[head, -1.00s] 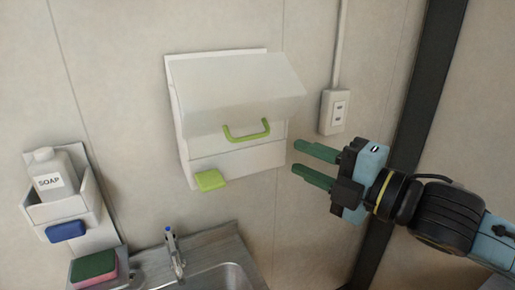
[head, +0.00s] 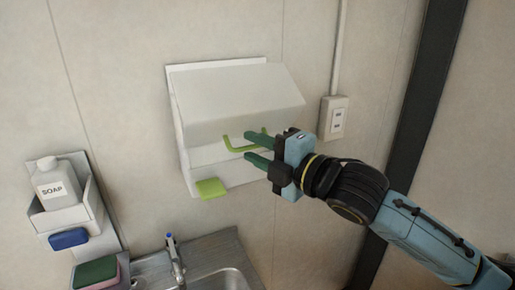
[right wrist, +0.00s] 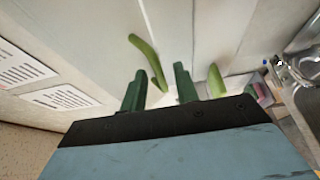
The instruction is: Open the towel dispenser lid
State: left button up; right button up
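The white towel dispenser (head: 187,158) hangs on the wall in the head view. Its pale lid (head: 240,100) slopes out over the front, with a lime-green handle (head: 236,148) on its lower front. My right gripper (head: 248,147) is at the handle's right end, pointing left; its dark green fingers are apart. In the right wrist view the gripper (right wrist: 158,88) is open, and the handle (right wrist: 148,60) reaches into the gap between the fingers. Whether it touches a finger I cannot tell. The handle's right end is partly hidden by a finger. My left gripper is not in view.
A lime-green tab (head: 211,187) sticks out below the lid. A soap bottle (head: 56,184) in a wall holder, a sponge (head: 96,272) and a sink (head: 215,280) with a tap are lower left. A wall socket (head: 334,118) is right of the dispenser.

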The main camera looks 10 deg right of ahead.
grip_shut()
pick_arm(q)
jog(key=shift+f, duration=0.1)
pick_arm(e)
jog(key=shift+f, duration=0.1)
